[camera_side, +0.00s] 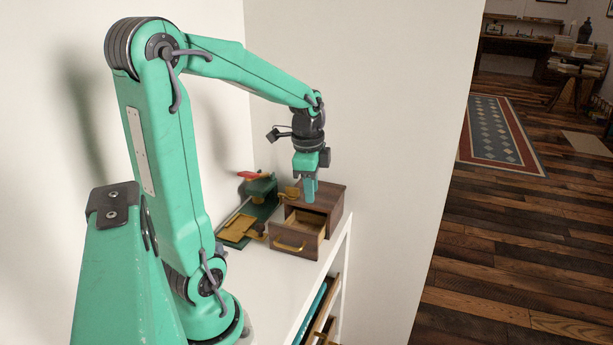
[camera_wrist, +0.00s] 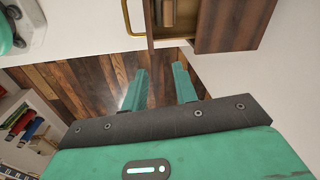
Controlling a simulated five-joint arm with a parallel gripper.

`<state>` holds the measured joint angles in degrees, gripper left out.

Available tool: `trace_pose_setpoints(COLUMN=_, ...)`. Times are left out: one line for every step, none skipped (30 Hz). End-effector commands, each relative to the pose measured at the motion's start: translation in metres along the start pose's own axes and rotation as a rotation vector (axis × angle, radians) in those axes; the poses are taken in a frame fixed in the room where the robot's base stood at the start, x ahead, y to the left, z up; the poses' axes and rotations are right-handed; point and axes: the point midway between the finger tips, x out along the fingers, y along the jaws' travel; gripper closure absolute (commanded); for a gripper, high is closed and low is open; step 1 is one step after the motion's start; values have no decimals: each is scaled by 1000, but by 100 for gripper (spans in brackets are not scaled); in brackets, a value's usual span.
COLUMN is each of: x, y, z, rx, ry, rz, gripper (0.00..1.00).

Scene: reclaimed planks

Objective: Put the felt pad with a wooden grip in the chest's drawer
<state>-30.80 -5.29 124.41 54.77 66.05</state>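A small dark wooden chest (camera_side: 328,197) stands on the white top near the wall, with its drawer (camera_side: 300,226) pulled out and a brass handle (camera_side: 290,246) on the front. The drawer with its handle (camera_wrist: 128,18) also shows at the top of the wrist view. A brown rounded wooden piece (camera_wrist: 168,13) lies inside it; it may be the felt pad's grip, but no felt is clear. My gripper (camera_side: 309,198) hangs fingers down over the chest and drawer. In the wrist view its fingers (camera_wrist: 160,88) stand apart with nothing between them.
A dark green stand (camera_side: 262,188) with a red-orange item on it is left of the chest, with a yellow-brown tray (camera_side: 238,228) before it. The white top (camera_side: 275,285) in front is mostly clear. Its right edge drops to shelves (camera_side: 318,312) below.

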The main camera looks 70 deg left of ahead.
Motion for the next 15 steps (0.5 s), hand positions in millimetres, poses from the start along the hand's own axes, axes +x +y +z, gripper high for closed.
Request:
trace_pose_setpoints(x=-9, y=11, z=-9, rx=-26, ry=17, rz=-24, gripper=71)
trace_pose_setpoints(x=-13, y=17, z=-13, rx=-48, ry=27, rz=-35, gripper=71)
trace_pose_setpoints(x=-19, y=26, z=-19, rx=-79, ry=41, rz=-50, gripper=71)
trace_pose_setpoints(x=-23, y=32, z=-22, rx=-104, ry=53, rz=-60, gripper=71)
trace_pose_setpoints(x=-27, y=38, z=-26, rx=-127, ry=66, rz=-70, gripper=71)
trace_pose_setpoints(x=-31, y=47, z=-30, rx=-159, ry=83, rz=-81, gripper=71)
trace_pose_setpoints(x=-35, y=54, z=-33, rx=-183, ry=98, rz=-89, gripper=71)
trace_pose_setpoints(x=-38, y=61, z=-36, rx=-208, ry=112, rz=-96, gripper=71)
trace_pose_setpoints(x=-43, y=69, z=-39, rx=-240, ry=133, rz=-104, gripper=71)
trace_pose_setpoints(x=-46, y=76, z=-42, rx=-263, ry=148, rz=-109, gripper=71)
trace_pose_setpoints(x=-49, y=83, z=-44, rx=-287, ry=165, rz=-113, gripper=71)
trace_pose_setpoints(x=-52, y=92, z=-46, rx=-319, ry=187, rz=-117, gripper=71)
trace_pose_setpoints(x=-55, y=99, z=-47, rx=-343, ry=204, rz=-119, gripper=71)
trace_pose_setpoints(x=-57, y=105, z=-49, rx=-366, ry=222, rz=-120, gripper=71)
trace_pose_setpoints(x=-60, y=114, z=-50, rx=-398, ry=246, rz=-119, gripper=71)
